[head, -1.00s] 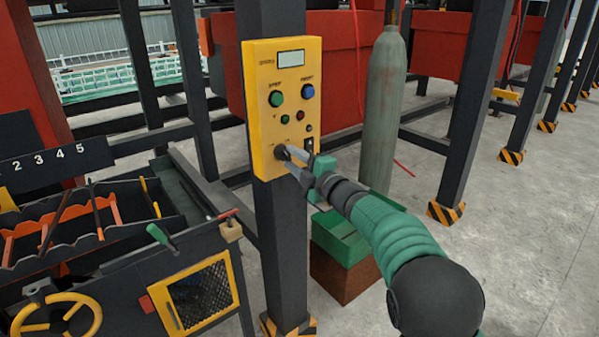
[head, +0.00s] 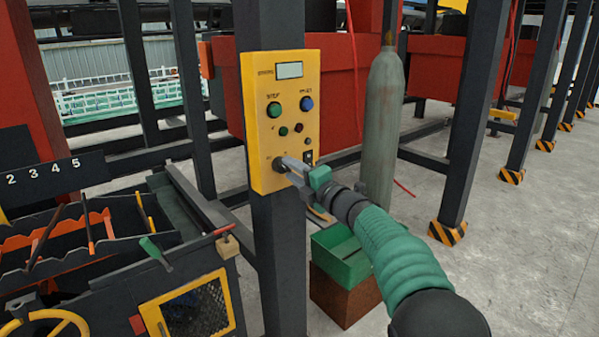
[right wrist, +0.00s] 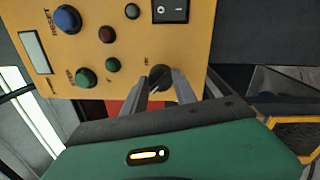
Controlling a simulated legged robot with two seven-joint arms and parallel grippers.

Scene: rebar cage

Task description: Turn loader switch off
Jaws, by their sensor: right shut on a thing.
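The yellow control panel (head: 257,120) is fixed to a dark post in the middle of the head view. Its black rotary switch (right wrist: 160,76) sits low on the panel, and in the head view (head: 279,164) it is partly hidden by my gripper. My right gripper (head: 285,164) reaches in from the lower right, with its fingers shut on the rotary switch. In the right wrist view the two grey fingers (right wrist: 160,88) stand on either side of the knob. A black rocker switch (right wrist: 171,10) is beside it on the panel. My left gripper is not in view.
The panel also has a green button (head: 274,109), a blue button (head: 306,103) and a small display (head: 289,70). A grey gas cylinder (head: 381,130) stands right of the post. A green box (head: 340,262) sits below. A tool rack (head: 80,235) is at left.

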